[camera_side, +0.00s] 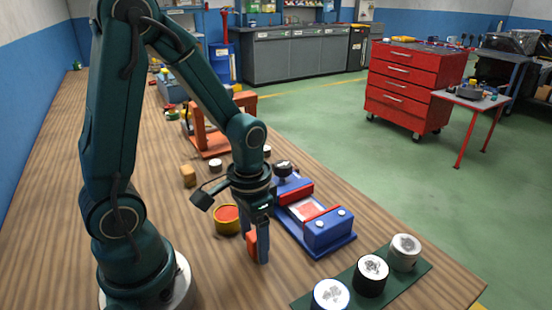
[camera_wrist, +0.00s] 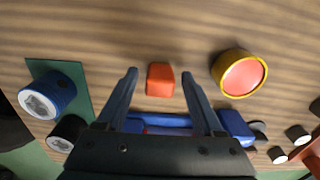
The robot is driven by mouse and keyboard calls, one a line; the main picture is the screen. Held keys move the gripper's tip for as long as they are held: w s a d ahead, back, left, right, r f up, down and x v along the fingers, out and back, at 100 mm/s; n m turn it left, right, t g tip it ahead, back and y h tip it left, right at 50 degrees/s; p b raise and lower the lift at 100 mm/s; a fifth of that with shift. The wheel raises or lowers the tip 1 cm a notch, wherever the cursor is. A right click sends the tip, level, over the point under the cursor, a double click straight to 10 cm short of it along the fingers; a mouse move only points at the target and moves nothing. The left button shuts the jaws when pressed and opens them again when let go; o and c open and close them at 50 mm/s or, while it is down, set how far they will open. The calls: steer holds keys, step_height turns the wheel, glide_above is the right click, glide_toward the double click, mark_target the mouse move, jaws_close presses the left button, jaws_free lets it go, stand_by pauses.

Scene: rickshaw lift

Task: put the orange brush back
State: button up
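A small orange block-like piece (camera_wrist: 160,80), which I take to be the orange brush, shows between my fingertips in the wrist view. In the side view it (camera_side: 251,243) is partly hidden by my fingers; bristles are not visible. My gripper (camera_side: 258,252) points down low over the wooden bench, in front of the blue fixture. In the wrist view my gripper (camera_wrist: 160,76) is open, with a gap on each side of the orange piece. I cannot tell whether the fingers are around it or just above it.
A yellow round tub with a red-orange inside (camera_side: 227,220) stands left of my gripper. A blue fixture with red pads (camera_side: 330,232) is close on the right. Blue, black (camera_side: 370,276) and white cylinders stand on a green strip (camera_side: 416,268) at front right.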

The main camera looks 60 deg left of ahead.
mark_target(254, 236)
steer(key=s+d+r+t, duration=0.1)
steer(key=r+t, duration=0.1)
steer(key=r, duration=0.4)
steer(key=s+d+r+t, duration=0.2)
steer(key=r+t, duration=0.1)
steer(key=r, duration=0.4)
steer(key=shift+s+r+t, duration=0.2)
steer(key=shift+r+t, duration=0.1)
stand_by(0.3)
